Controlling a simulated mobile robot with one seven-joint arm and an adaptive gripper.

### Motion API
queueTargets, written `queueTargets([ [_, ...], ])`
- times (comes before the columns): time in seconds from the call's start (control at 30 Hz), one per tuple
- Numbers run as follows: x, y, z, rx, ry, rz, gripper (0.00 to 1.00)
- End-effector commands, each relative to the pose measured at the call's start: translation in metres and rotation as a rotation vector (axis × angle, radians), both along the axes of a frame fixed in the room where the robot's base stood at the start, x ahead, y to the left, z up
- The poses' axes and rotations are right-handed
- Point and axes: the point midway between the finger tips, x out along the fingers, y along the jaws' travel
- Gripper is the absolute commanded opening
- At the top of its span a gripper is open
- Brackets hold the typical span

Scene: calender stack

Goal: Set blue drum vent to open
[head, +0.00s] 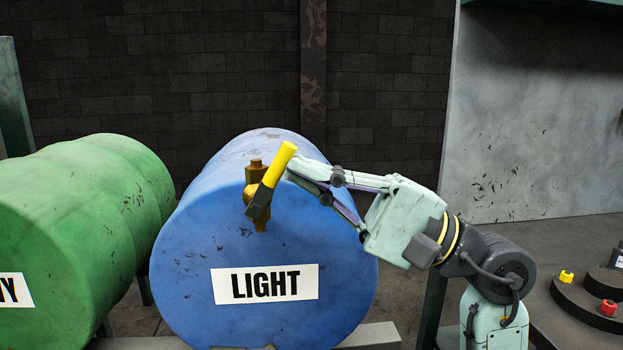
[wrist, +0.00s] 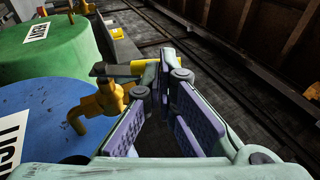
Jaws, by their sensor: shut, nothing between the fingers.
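The blue drum (head: 205,240) lies on its side with a LIGHT label on its end face; it also shows in the wrist view (wrist: 45,110). A brass vent valve (head: 257,172) sits high on that face, and it shows in the wrist view (wrist: 108,100). Its yellow lever (head: 279,165) tilts up and to the right from a dark pivot; its end shows in the wrist view (wrist: 125,71). My gripper (head: 291,168) is shut and empty, its fingertips close beside the lever's right side. I cannot tell whether they touch it.
A green drum (head: 85,220) with a partly cut-off label lies to the left. A grey panel (head: 545,130) stands at the right, above a bench with a yellow knob (head: 566,277) and a red knob (head: 608,307). A dark block wall is behind.

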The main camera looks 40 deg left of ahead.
Motion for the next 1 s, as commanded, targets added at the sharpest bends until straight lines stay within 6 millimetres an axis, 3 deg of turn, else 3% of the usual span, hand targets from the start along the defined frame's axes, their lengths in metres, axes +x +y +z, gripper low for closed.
queueTargets([
  [1.0, -0.017, 0.015, 0.022, -0.276, -0.323, 0.000, 0.00],
])
